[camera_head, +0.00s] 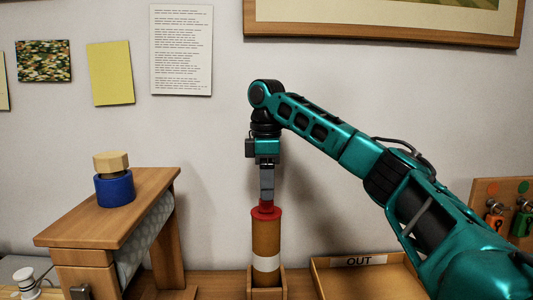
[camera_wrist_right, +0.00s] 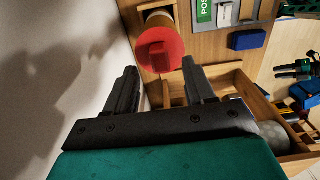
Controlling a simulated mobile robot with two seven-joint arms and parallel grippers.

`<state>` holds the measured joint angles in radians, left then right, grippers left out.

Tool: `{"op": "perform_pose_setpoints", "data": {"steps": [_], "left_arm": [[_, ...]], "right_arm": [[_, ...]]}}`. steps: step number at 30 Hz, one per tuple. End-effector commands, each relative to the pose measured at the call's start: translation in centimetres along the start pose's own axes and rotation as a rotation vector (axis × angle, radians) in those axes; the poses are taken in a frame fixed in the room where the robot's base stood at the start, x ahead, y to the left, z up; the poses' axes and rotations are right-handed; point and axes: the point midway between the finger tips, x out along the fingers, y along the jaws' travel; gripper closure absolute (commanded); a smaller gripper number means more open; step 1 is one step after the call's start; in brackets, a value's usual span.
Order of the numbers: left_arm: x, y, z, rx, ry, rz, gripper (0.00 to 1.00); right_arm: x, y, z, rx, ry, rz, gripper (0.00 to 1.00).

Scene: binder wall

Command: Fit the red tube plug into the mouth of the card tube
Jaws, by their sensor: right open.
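The brown card tube (camera_head: 266,239) stands upright in a small wooden holder (camera_head: 266,292), with a white band around its lower part. The red tube plug (camera_head: 266,212) sits at the tube's mouth, its red rim over the top of the tube. My right gripper (camera_head: 267,198) points straight down at the plug from above. In the right wrist view the red plug (camera_wrist_right: 159,54) shows as a disc with a raised grip on the tube end, beyond my open fingers (camera_wrist_right: 160,85). No plug is held between them. My left gripper is not in view.
A wooden stand (camera_head: 140,205) with a blue round object (camera_head: 115,190) and a wooden knob on top is at the left. A wooden tray marked OUT (camera_head: 360,261) lies right of the tube. A wall is close behind.

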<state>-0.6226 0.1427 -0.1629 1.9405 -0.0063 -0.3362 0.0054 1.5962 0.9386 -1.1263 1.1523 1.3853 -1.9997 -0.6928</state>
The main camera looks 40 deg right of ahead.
Motion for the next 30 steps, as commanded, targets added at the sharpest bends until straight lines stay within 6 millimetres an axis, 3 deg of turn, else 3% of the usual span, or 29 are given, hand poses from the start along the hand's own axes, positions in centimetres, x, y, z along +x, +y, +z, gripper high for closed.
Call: {"op": "perform_pose_setpoints", "data": {"steps": [4, 16, 23, 30], "left_arm": [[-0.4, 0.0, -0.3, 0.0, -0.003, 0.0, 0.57], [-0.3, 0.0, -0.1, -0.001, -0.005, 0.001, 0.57], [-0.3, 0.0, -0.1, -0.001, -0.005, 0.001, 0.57], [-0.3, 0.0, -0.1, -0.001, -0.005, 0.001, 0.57]], "right_arm": [[-3.1, 0.0, -0.1, 0.0, 0.003, 0.005, 0.46], [-8.2, 0.0, 0.0, 0.002, 0.001, 0.005, 0.46], [-9.9, 0.0, -0.1, 0.0, 0.0, 0.002, 0.46], [-10.3, 0.0, 0.0, -0.001, 0.001, 0.001, 0.46]]}}
